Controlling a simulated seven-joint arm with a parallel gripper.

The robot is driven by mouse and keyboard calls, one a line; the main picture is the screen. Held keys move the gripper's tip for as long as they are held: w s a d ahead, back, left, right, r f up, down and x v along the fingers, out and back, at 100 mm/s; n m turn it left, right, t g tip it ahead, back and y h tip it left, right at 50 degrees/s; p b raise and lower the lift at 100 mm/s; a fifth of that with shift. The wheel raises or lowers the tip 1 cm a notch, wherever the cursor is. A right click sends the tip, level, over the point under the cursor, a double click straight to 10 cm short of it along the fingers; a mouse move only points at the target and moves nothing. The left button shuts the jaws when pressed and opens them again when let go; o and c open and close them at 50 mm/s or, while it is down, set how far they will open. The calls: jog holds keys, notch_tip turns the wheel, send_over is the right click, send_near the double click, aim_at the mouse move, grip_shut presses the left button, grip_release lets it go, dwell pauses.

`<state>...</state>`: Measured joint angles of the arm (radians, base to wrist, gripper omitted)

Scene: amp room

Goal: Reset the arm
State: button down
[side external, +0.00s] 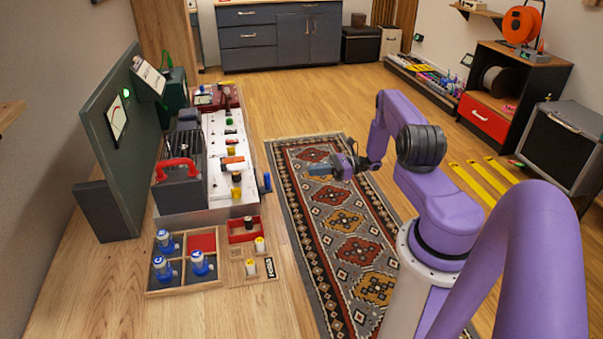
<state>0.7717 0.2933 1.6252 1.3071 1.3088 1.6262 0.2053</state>
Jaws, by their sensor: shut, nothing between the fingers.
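My gripper (321,168) is at the end of my purple arm, raised above the patterned rug, to the right of the workbench. It points left toward the bench and touches nothing. Its fingers look small and closed together, with nothing held between them. The arm is bent at the elbow, with its upper links to the right of the gripper.
On the bench at left stand a white panel (222,187) with knobs, a red-handled block (177,172), a green upright board (112,170) and a wooden tray (183,289) with several blue-and-white parts. The rug (345,262) is clear. A cabinet (487,122) and amplifier (549,146) stand at right.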

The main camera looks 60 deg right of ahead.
jog(key=s+a+r+n+g+h, duration=0.1)
jog(key=a+r+n+g, duration=0.45)
jog(key=a, duration=0.35)
jog(key=a+r+n+g+h, duration=0.1)
jog(key=a+r+n+g, duration=0.3)
jog(key=a+n+g, duration=0.3)
jog(key=s+a+r+n+g+h, duration=0.1)
jog(key=a+r+n+g, duration=0.45)
jog(key=a, duration=0.45)
jog(key=s+a+r+n+g+h, duration=0.1)
jog(key=s+a+r+n+h, duration=0.55)
jog(key=s+n, duration=0.3)
jog(key=s+r+n+t+h, duration=0.2)
jog(key=s+n+t, duration=0.4)
jog(key=s+n, duration=0.6)
jog(key=shift+s+a+r+h, duration=0.35)
jog(key=shift+s+a+r, duration=0.05)
jog(key=shift+s+r, duration=0.5)
